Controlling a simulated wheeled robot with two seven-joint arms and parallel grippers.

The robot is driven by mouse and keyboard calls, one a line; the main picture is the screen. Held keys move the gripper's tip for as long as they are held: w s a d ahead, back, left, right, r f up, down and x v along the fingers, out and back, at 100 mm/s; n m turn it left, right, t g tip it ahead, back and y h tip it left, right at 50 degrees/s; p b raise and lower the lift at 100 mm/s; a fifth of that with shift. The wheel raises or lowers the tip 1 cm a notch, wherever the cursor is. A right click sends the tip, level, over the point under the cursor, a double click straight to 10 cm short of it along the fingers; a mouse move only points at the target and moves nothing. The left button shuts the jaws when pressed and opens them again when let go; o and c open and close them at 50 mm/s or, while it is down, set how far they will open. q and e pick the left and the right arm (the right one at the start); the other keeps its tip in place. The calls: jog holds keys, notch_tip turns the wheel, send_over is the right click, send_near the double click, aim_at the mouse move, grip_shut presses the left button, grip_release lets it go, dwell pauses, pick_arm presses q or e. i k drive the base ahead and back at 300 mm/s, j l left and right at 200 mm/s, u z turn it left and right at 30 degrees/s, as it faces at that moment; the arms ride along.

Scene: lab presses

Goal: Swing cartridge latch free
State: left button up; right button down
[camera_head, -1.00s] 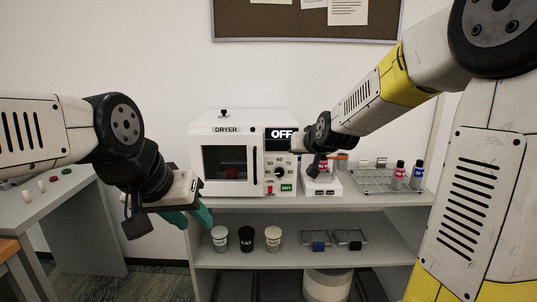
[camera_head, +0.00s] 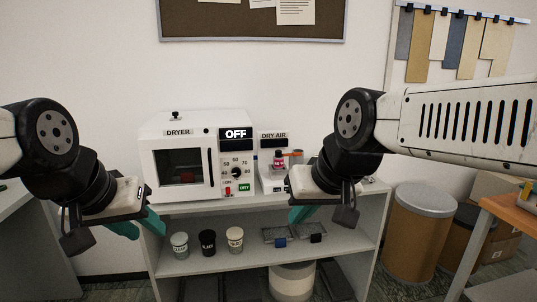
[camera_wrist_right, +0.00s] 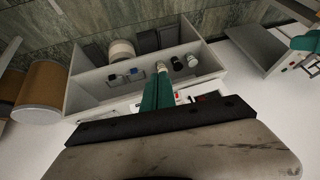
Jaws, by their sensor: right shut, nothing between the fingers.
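The DRY AIR unit (camera_head: 272,176) stands on the top shelf, right of the dryer. A small dark-and-red cartridge (camera_head: 279,162) sits at its front, with an orange-brown piece beside it (camera_head: 296,154). I cannot tell the latch's position; it is too small to make out. My right gripper (camera_head: 297,220) is shut and empty, lower and nearer than the unit. Its teal fingers are together in the right wrist view (camera_wrist_right: 163,80). My left gripper (camera_head: 148,233) is open and empty, in front of the dryer's left side, its teal fingers apart.
The white dryer (camera_head: 193,118) reads OFF and its door is closed. Several cups, including a black one (camera_head: 208,242), and small trays (camera_head: 275,232) stand on the lower shelf. A brown drum (camera_head: 419,240) and a wooden-topped table (camera_head: 515,210) are at right.

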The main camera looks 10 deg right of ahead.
aim_at(291, 156)
jog(key=i+l+u, duration=0.45)
jog(key=i+l, duration=0.9)
jog(key=i, duration=0.15)
